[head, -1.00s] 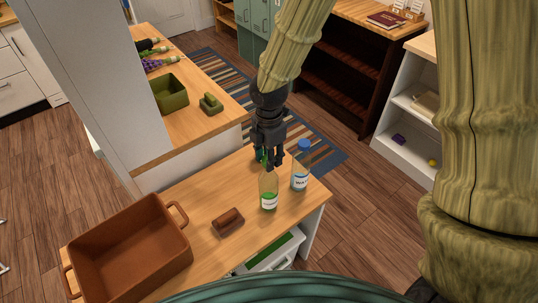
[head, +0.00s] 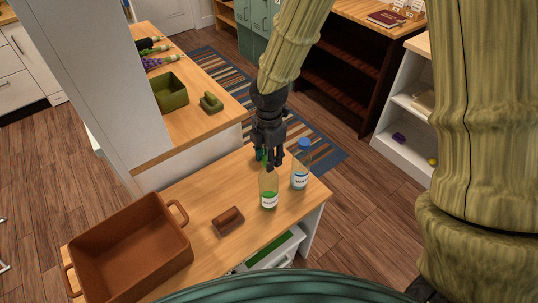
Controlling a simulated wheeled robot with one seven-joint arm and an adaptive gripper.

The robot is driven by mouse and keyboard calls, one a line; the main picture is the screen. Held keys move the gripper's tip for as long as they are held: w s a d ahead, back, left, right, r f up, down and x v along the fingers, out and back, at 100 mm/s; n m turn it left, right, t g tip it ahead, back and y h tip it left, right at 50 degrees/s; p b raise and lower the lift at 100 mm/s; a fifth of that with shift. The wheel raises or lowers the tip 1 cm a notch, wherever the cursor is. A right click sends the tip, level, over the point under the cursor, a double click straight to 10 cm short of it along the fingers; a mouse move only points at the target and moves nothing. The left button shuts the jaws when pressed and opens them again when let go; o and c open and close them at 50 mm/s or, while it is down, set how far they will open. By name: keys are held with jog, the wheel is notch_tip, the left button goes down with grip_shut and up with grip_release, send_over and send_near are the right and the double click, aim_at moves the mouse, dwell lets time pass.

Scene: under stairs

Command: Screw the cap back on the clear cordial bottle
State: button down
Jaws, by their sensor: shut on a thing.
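The clear cordial bottle (head: 268,193), with a green label, stands upright on the wooden counter (head: 200,264). My gripper (head: 268,161) points down at the bottle's top and is shut on a small green cap (head: 264,160), mostly hidden by the fingers. The cap is at or just above the bottle's mouth; I cannot tell whether it touches the neck or how it sits on the thread.
A water bottle (head: 300,173) with a blue cap stands close on the right. A brown wooden block (head: 228,221) lies left of the cordial bottle. A large terracotta dish (head: 130,250) fills the counter's left. A green tub (head: 170,92) stands on the counter behind.

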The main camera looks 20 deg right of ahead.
jog(key=shift+f+b, duration=0.3)
jog(key=shift+f, duration=0.45)
